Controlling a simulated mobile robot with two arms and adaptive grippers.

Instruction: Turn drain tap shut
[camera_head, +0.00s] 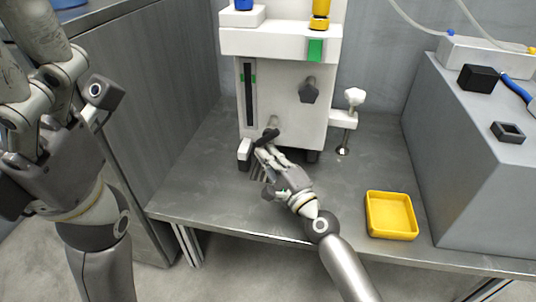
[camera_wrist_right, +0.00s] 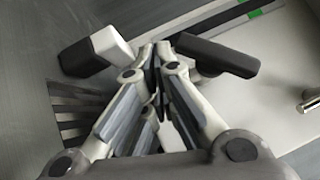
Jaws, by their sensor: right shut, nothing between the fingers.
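The drain tap's black handle (camera_head: 268,135) sits low on the front of the white machine (camera_head: 312,125), below a small metal stub. The handle slants across that stub. In the right wrist view the black handle (camera_wrist_right: 222,56) reaches to the right from the fingertips. My right gripper (camera_head: 262,150) is shut and empty, with its fingertips right at the handle; I cannot tell whether they touch it. It also shows in the right wrist view (camera_wrist_right: 160,58). My left gripper (camera_head: 60,110) is raised at the left, away from the machine; its finger opening is unclear.
A yellow tray (camera_head: 391,230) lies at the bench's front right. A grey block (camera_head: 480,165) with black items stands at the right. A white-headed valve (camera_head: 354,98) and a dark knob (camera_head: 309,90) stick out of the machine. The bench between tray and machine is clear.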

